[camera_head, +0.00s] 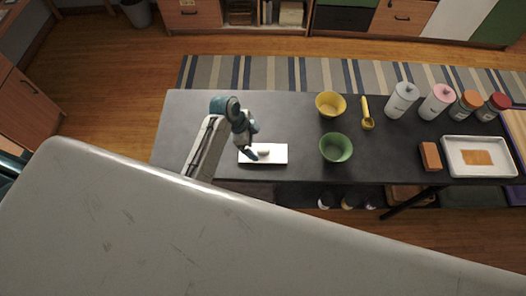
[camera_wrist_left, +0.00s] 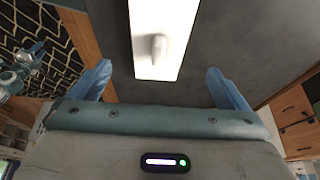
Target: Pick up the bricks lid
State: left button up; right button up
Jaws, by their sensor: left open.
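The bricks lid (camera_head: 277,158) appears to be the white rectangular plate with a small pale knob, lying flat on the dark table towards its left end. In the left wrist view the lid (camera_wrist_left: 170,18) runs up from the middle, with its knob (camera_wrist_left: 158,47) near its closer end. My left gripper (camera_head: 249,152) is at the lid's left part in the head view. In the left wrist view the gripper (camera_wrist_left: 158,70) is open, its blue fingers spread wide to both sides of the lid, with nothing held. Contact with the lid cannot be told. My right gripper is not in view.
On the dark table (camera_head: 390,148) stand a yellow bowl (camera_head: 330,104), a green bowl (camera_head: 336,148), a yellow scoop (camera_head: 367,113), several lidded jars (camera_head: 402,99), a brown brick (camera_head: 430,156) and a white tray (camera_head: 480,142). The table between lid and green bowl is clear.

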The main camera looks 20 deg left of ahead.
aim_at(260, 149)
pick_arm(q)
jog(key=shift+w+d+f, duration=0.1)
jog(key=shift+d+f, duration=0.15)
jog(key=shift+f, duration=0.4)
jog(key=p+x, duration=0.1)
jog(key=x, duration=0.1)
jog(key=p+x, duration=0.1)
jog(key=x, duration=0.1)
jog(key=shift+s+a+f+p, duration=0.1)
jog(key=shift+s+f+p, duration=0.1)
jog(key=shift+f+p, duration=0.1)
jog(key=shift+w+f, duration=0.1)
jog(key=shift+f, duration=0.35)
jog(key=c, duration=1.1)
jog(key=shift+o, duration=0.2)
jog(key=shift+r, duration=0.2)
